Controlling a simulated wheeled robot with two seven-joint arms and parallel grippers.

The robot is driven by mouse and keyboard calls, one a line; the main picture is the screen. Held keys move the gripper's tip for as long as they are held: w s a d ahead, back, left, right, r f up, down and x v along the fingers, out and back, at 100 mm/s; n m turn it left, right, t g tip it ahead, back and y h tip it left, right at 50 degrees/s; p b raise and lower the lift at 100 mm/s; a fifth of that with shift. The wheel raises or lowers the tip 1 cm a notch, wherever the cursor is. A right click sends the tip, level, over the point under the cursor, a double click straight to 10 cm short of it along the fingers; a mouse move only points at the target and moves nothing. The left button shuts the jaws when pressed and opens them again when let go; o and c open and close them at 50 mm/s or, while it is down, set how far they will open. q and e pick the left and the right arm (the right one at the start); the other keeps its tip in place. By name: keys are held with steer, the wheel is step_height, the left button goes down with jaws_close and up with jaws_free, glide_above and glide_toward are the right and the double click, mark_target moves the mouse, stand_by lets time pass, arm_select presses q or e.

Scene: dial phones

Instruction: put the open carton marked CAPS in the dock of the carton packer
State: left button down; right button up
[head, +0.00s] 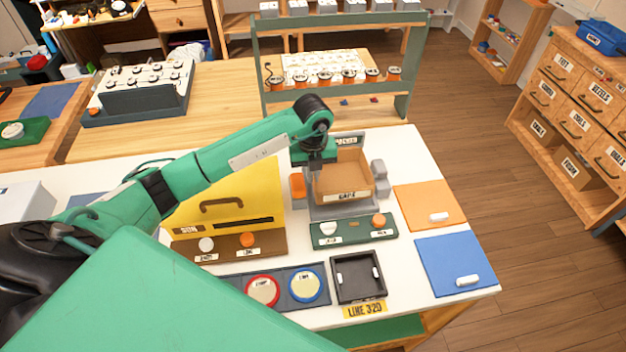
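The open carton (343,183) is brown, with its top open and a label on its front that seems to read CAPS. It sits upright, or very nearly so, at the grey carton packer (343,211), between the packer's grey side parts. I cannot tell whether it rests fully on the dock floor. My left gripper (314,163) points down at the carton's back left edge, very close to or touching it. Its fingers are mostly hidden, so I cannot see whether they grip the carton wall. My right gripper is not in view.
A control board (353,231) with a white and an orange button stands before the packer. A yellow machine (232,195) stands left, under my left arm. A black tray (358,278), an orange mat (428,203) and a blue mat (455,263) lie near. A rack (333,88) stands behind.

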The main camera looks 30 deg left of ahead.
arm_select(q)
step_height(320, 180, down, 3)
steer(key=shift+f+p, duration=0.15)
steer(key=shift+p, duration=0.15)
steer(key=shift+f, duration=0.1)
steer(key=shift+f, duration=0.15)
steer(key=c, duration=1.9)
jaws_free()
steer(key=shift+c, duration=0.2)
